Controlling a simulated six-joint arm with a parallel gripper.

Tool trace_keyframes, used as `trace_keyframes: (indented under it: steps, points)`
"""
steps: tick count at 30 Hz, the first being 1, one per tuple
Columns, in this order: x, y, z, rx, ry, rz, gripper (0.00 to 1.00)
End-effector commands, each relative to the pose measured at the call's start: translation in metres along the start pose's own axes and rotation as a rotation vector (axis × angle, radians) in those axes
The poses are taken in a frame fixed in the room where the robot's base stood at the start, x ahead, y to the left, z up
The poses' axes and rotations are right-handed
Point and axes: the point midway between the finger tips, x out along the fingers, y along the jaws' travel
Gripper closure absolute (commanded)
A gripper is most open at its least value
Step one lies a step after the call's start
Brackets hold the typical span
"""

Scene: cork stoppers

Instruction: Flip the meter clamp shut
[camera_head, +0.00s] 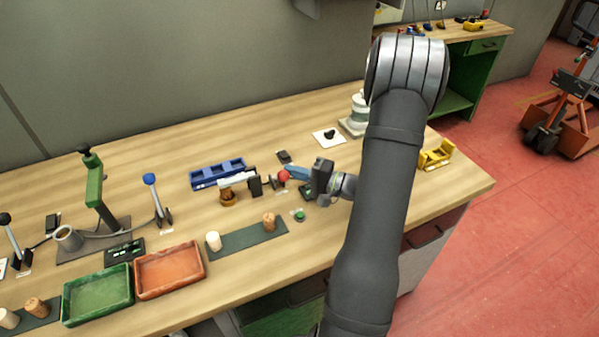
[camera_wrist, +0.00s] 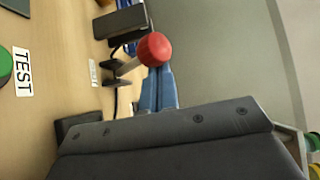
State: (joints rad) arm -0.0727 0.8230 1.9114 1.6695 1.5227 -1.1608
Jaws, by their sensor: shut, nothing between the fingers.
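A lever with a red ball knob (camera_head: 283,176) stands on the bench and seems to be the meter clamp; its small label is unreadable. In the wrist view the red knob (camera_wrist: 155,49) is on a thin metal rod, beside a dark block (camera_wrist: 122,22). My gripper (camera_head: 290,172) has blue fingers, shut and empty, with the tips right at the knob. In the wrist view the fingers (camera_wrist: 158,80) end just behind the knob and partly overlap it; I cannot tell whether they touch. A cork-like piece (camera_head: 228,197) stands left of the lever.
A green button (camera_head: 299,215) marked TEST sits in front. A dark mat (camera_head: 246,239) with two stoppers, an orange tray (camera_head: 170,270) and a green tray (camera_head: 97,294) lie left. A blue-knob lever (camera_head: 150,180) stands further left.

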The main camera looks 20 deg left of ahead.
Motion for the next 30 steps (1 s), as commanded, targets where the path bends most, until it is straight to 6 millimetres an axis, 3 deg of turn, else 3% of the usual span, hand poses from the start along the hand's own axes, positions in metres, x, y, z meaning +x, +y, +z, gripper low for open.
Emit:
trace_keyframes:
  steps: [8, 24, 30]
  points:
    - [-0.027, 0.0, -0.001, 0.0, 0.005, 0.0, 1.0]
    - [-0.133, 0.0, -0.001, -0.001, 0.005, -0.001, 1.0]
    - [-0.161, 0.0, -0.001, -0.001, 0.002, -0.001, 1.0]
